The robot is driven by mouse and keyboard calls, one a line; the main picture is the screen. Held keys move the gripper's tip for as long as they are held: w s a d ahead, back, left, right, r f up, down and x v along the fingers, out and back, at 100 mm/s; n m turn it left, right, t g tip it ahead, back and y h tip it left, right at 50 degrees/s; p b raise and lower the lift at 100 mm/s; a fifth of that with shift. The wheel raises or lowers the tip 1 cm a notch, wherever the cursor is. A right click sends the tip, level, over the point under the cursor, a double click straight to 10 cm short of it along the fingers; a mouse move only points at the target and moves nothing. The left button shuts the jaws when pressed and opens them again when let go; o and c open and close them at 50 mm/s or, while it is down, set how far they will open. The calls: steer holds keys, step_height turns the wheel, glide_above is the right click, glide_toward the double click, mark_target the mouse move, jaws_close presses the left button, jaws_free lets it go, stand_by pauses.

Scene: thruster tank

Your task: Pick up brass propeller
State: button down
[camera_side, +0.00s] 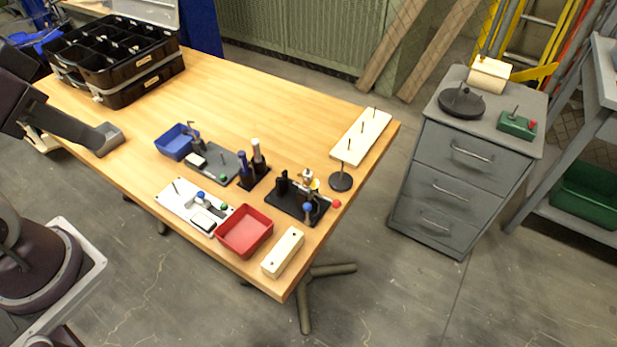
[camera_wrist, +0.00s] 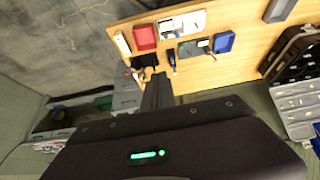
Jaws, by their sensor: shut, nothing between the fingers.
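I cannot make out the brass propeller for certain. A small pale, yellowish piece (camera_side: 315,184) sits at the black fixture (camera_side: 291,203) near the table's right end, and it is too small to identify. My gripper (camera_side: 96,146) is at the left side of the table in the side view, well away from that fixture. In the wrist view my gripper (camera_wrist: 158,78) points toward the table; its dark fingers are together and hold nothing. They cover part of the table there.
A red tray (camera_side: 245,231), a blue bin (camera_side: 176,141), a white board (camera_side: 195,205) and a cream block (camera_side: 283,252) stand on the wooden table. A black organizer case (camera_side: 118,62) is at the back left. The table's back middle is clear. A grey drawer cabinet (camera_side: 465,165) stands right.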

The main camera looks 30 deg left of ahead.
steer(key=c, duration=1.2)
jaws_free()
steer(key=shift+c, duration=0.2)
steer(key=m+g, duration=0.6)
steer(key=m, duration=0.7)
glide_above(308, 178)
steer(key=w, duration=0.1)
step_height(308, 178, down, 19)
steer(key=shift+f, duration=0.1)
steer(key=f, duration=0.7)
steer(key=shift+a, duration=0.2)
